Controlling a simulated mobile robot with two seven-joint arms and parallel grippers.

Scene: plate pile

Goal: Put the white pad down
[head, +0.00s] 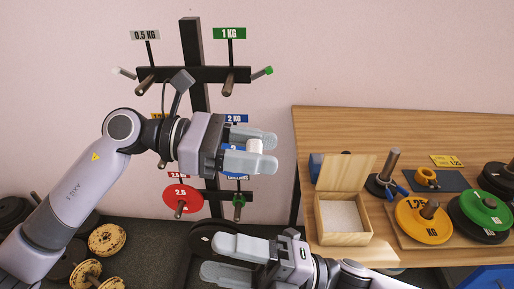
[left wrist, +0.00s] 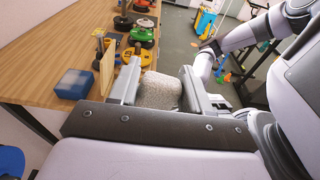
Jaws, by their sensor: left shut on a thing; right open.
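The white pad (head: 254,146) is between the fingers of my left gripper (head: 262,150), which is shut on it in the air, left of the table. In the left wrist view the pad (left wrist: 160,91) is a pale, speckled block between the two fingers of the left gripper (left wrist: 160,84). My right gripper (head: 225,259) is lower in the head view, open and empty, with its fingers pointing left.
A wooden table (head: 400,122) stands at right. A weight rack (head: 195,75) stands behind the left arm.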

